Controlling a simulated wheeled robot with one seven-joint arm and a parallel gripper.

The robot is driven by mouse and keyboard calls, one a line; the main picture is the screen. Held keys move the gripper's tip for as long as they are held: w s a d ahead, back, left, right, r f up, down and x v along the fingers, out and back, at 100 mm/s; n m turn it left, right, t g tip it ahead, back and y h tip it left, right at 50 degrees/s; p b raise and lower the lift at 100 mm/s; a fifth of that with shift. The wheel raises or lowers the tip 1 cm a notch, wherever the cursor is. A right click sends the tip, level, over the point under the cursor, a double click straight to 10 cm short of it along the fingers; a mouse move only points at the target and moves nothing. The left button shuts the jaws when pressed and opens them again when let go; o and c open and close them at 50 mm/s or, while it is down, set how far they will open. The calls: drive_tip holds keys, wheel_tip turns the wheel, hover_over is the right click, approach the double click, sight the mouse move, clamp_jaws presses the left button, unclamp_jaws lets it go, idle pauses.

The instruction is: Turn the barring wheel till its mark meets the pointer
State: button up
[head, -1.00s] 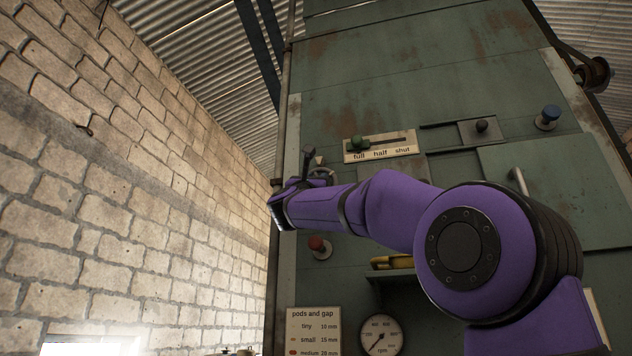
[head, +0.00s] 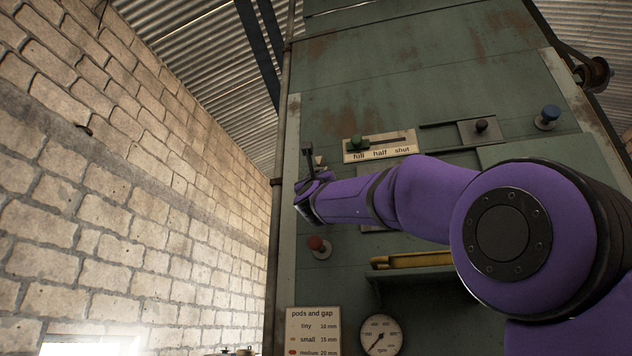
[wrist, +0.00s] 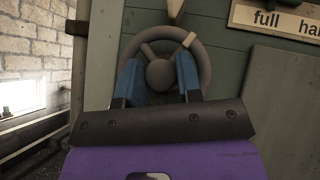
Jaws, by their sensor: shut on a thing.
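The barring wheel (wrist: 205,62) is a dark grey ring with a round hub and spokes, seen face-on in the wrist view. A cream mark (wrist: 188,40) is on its upper right rim. The tan pointer (wrist: 175,10) is fixed above the wheel, with its tip down; the mark lies a little right of and below that tip. My gripper (wrist: 160,80) is shut on the wheel, its two blue fingers either side of the hub, covering parts of the lower rim. In the head view my purple wrist hides most of the wheel.
A block wall (head: 130,190) stands to the left.

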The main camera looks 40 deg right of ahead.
drive_tip(key=n+t+y, duration=0.1)
drive_tip(key=n+y, duration=0.7)
drive_tip(key=n, duration=0.1)
drive_tip(key=shift+n+y, duration=0.3)
drive_tip(key=shift+n, duration=0.2)
drive_tip(key=o, duration=0.7)
drive_tip(key=shift+c, duration=0.2)
drive_tip(key=shift+s, duration=0.1)
drive_tip(key=v, duration=1)
drive_tip(key=shift+s+f, duration=0.25)
drive_tip(key=shift+f, duration=0.05)
